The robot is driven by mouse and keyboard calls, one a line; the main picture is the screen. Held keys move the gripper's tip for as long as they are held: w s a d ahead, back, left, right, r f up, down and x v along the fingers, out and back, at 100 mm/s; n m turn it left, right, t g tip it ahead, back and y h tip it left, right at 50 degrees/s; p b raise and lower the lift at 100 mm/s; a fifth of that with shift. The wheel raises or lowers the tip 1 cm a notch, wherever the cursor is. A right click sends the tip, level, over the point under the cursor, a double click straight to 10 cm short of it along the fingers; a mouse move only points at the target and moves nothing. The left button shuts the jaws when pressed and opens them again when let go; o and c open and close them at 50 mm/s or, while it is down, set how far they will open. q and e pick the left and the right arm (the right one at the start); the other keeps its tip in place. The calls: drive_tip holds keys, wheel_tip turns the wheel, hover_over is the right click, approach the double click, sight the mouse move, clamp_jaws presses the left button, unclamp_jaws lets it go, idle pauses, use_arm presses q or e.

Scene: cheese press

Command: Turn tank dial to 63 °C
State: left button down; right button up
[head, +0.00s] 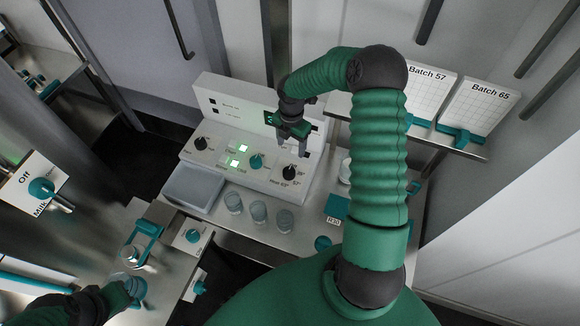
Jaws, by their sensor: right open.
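The white control panel (228,160) stands on the bench in the middle of the head view. At its right end is a black dial (290,172) with printed marks near it, one seeming to read 63°. The pointer's exact setting is too small to read. My right gripper (296,141) is open and empty, pointing down above and behind this dial, apart from it as far as I can see. My left arm comes in at the bottom left, by a teal round thing (136,287); its jaws do not show clearly.
The panel also has a black dial (200,143) at left, a teal knob (256,161) and lit green buttons (238,155). Several glass cups (258,211) and a grey basin (193,188) stand before it. Batch sheets (477,108) stand on the right shelf.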

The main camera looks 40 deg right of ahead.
drive_tip(key=p, duration=0.1)
hover_over(290, 169)
drive_tip(key=f, duration=0.8)
drive_tip(key=shift+w+a+f, duration=0.15)
drive_tip(key=shift+a+f, duration=0.05)
drive_tip(key=shift+f, duration=0.2)
drive_tip(key=f, duration=0.4)
drive_tip(key=f+p, duration=0.1)
drive_tip(key=f, duration=0.1)
drive_tip(key=shift+d, duration=0.25)
drive_tip(key=shift+d+f, duration=0.1)
drive_tip(key=shift+f, duration=0.25)
drive_tip(key=shift+c, duration=0.4)
drive_tip(key=shift+a+r, duration=0.1)
drive_tip(key=shift+a, duration=0.1)
drive_tip(key=c, duration=1.3)
